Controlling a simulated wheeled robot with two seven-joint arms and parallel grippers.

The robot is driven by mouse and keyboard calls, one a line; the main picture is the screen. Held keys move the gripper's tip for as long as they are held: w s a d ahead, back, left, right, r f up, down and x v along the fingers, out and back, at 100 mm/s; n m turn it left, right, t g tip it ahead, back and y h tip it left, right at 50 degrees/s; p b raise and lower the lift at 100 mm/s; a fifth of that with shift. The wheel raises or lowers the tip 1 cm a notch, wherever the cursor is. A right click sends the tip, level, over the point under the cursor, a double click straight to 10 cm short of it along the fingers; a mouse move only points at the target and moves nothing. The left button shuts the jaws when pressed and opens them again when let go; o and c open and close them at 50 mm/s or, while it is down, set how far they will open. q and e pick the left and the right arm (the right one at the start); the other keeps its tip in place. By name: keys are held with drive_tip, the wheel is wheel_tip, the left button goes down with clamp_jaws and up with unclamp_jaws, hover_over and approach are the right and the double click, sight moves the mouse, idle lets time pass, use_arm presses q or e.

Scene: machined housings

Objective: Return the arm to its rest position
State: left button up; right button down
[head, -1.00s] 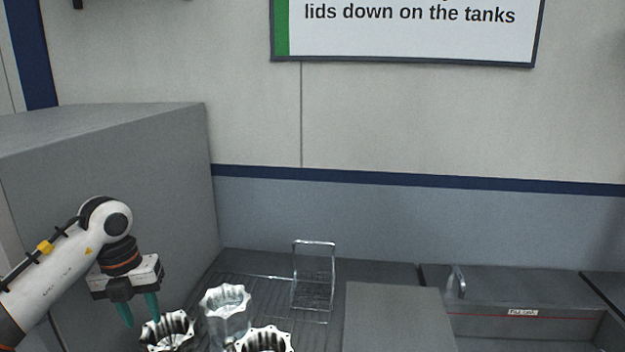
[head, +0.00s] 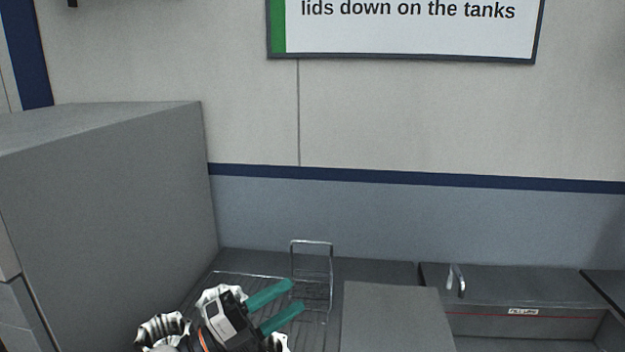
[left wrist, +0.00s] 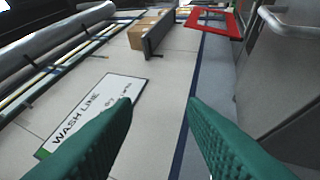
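My left gripper (head: 296,298) is low in the head view, its two teal fingers apart and pointing right and slightly up. Nothing shows between them. In the left wrist view the open fingers (left wrist: 160,104) frame the wall, with no object held. The gripper's body overlaps the machined metal housings (head: 160,328), which stand on a wire rack (head: 255,283) and are partly hidden behind it. My right gripper does not show in either view.
A large grey box (head: 110,190) stands at the left. A wire frame (head: 312,243) rises behind the fingers. A grey block (head: 395,315) and a sink-like basin (head: 525,325) with a metal handle (head: 456,280) lie to the right. A sign (head: 405,25) hangs on the wall.

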use_arm(q)
drive_tip(key=s+a+f+n+t+y, duration=0.1)
drive_tip(key=a+f+n+t+y, duration=0.2)
drive_tip(key=a+f+n+y, duration=0.6)
drive_tip(key=s+a+f+n+t+y, duration=0.1)
drive_tip(key=a+f+n+t+y, duration=0.35)
drive_tip(key=n+y, duration=0.8)
drive_tip(key=s+a+f+n+g+h, duration=0.1)
drive_tip(key=s+f+n+g, duration=0.2)
drive_tip(key=s+f+g, duration=0.7)
drive_tip(key=s+a+f+n+g+h, duration=0.1)
drive_tip(key=s+f+n+g+h, duration=0.2)
drive_tip(key=s+f, duration=0.75)
drive_tip(key=s+f+g+y, duration=0.2)
drive_tip(key=s+f+g, duration=0.15)
drive_tip(key=f, duration=1.75)
drive_tip(key=s+a+f, duration=0.3)
drive_tip(key=s+f, duration=1.3)
drive_tip(key=shift+f+m, duration=0.3)
drive_tip(key=shift+m, duration=0.05)
